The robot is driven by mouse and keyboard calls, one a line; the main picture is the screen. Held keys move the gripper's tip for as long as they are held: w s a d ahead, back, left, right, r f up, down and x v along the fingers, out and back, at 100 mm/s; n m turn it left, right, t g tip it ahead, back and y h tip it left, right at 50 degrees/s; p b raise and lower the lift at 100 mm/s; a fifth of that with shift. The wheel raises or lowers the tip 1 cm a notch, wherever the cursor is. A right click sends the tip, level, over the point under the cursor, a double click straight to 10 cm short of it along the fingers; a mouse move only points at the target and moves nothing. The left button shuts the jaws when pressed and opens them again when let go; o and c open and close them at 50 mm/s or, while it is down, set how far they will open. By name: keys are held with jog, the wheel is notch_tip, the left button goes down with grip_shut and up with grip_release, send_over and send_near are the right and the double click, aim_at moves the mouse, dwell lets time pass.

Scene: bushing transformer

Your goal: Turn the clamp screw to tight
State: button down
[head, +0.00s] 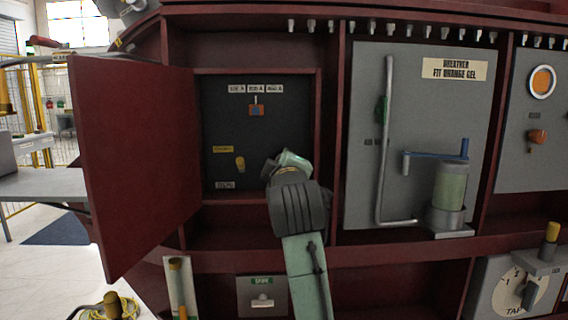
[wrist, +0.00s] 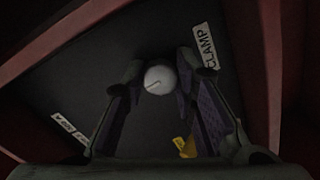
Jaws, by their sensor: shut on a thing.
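The clamp screw (wrist: 160,79) shows in the wrist view as a pale round head with a short dark mark. A white label reading CLAMP (wrist: 207,47) is on the dark panel to its upper right. My gripper (wrist: 166,72) has one finger on each side of the screw head and is shut on it. In the head view, my gripper (head: 277,166) reaches into the recessed cabinet at the lower right of its dark panel (head: 225,120). There, my wrist hides the screw.
The red cabinet door (head: 135,160) stands open on the left. A yellow knob (head: 240,163) is left of my gripper, and an orange and blue part (head: 256,109) is above. The red frame closely borders the recess. A breather cylinder (head: 450,186) stands to the right.

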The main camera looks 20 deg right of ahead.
jog(key=shift+f, duration=0.1)
dwell(0.4)
jog(key=c, duration=1.3)
grip_release()
jog(key=shift+s, duration=0.1)
jog(key=v, duration=1.2)
